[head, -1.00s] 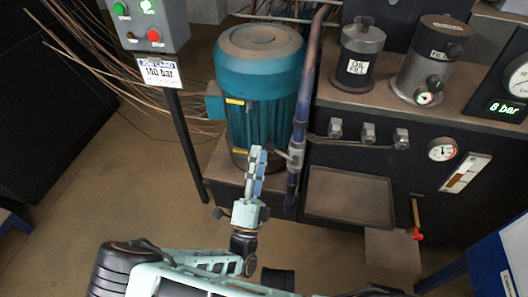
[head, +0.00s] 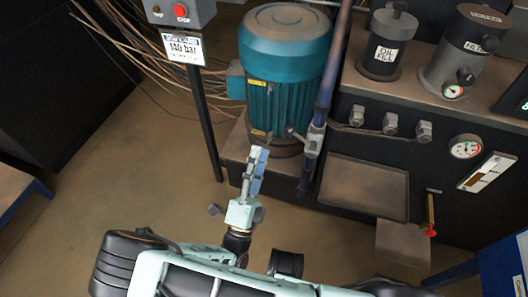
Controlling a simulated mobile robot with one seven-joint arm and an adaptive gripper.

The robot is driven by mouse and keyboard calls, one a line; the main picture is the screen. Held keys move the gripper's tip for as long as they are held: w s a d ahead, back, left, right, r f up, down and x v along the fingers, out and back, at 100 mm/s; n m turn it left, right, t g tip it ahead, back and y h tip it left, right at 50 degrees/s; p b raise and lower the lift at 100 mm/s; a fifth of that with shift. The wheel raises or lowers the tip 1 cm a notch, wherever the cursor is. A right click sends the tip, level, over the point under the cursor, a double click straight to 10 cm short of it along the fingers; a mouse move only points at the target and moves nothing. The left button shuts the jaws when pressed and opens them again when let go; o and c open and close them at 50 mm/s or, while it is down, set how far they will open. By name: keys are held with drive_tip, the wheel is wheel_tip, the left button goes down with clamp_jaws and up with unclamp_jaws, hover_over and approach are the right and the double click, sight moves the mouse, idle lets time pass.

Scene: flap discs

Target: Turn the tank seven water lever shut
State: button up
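A vertical blue-grey pipe (head: 324,90) runs down beside the teal motor. It carries a valve fitting (head: 316,138) with a short grey lever (head: 297,133) pointing left. A red-tipped lever (head: 431,214) hangs on the dark front panel at the right. I can read no tank seven label on either. My gripper (head: 260,152) points up the picture, left of the pipe and below the motor in the picture. Its two fingers look close together from this side, and whether a gap lies between them is unclear. I see nothing held.
The teal motor (head: 284,75) stands on the unit's base. A sign post (head: 205,120) stands left of it, with loose cables (head: 125,50) behind. A shallow tray (head: 363,187) juts out from the panel. Open floor (head: 110,200) lies to the left.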

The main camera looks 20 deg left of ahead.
drive_tip(key=shift+s+f, duration=0.4)
drive_tip(key=shift+s, duration=0.1)
